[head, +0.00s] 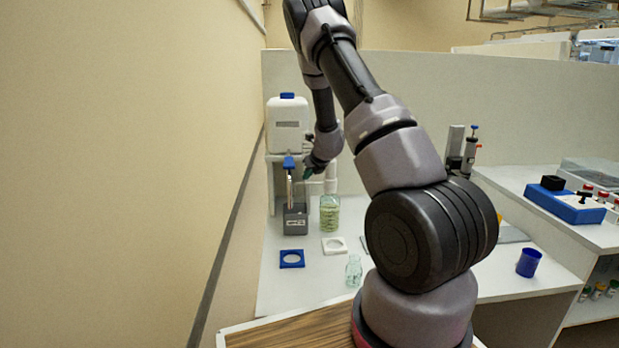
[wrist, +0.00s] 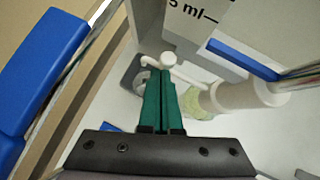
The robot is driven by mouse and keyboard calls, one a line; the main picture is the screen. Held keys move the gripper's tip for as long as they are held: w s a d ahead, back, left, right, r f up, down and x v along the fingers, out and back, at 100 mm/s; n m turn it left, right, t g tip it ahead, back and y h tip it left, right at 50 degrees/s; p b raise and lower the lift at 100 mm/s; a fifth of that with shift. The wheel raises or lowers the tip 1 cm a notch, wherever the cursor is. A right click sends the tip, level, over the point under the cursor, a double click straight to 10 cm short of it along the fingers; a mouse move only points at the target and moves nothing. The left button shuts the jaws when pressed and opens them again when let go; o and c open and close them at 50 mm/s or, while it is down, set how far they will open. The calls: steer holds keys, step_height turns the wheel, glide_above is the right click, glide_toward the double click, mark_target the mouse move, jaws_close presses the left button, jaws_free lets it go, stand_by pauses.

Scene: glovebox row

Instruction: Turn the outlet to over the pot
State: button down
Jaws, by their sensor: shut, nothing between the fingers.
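A clear bottle with pale green contents (head: 330,213) stands on the bench with a white dispenser head (head: 331,180) on top. In the wrist view, a thin white outlet arm (wrist: 188,76) runs left from the white cylinder (wrist: 240,96) and ends in a round knob (wrist: 168,60). My gripper (wrist: 163,74), with green fingers, is shut and empty, tips close to the outlet's end. I cannot tell whether they touch.
A white tank (head: 288,124) with a blue cap stands behind, with a blue part (head: 289,163) below it. The wall is close on the left.

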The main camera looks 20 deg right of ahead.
steer(key=shift+w, duration=0.2)
stand_by(0.4)
steer(key=shift+s+d, duration=0.35)
steer(key=shift+d, duration=0.4)
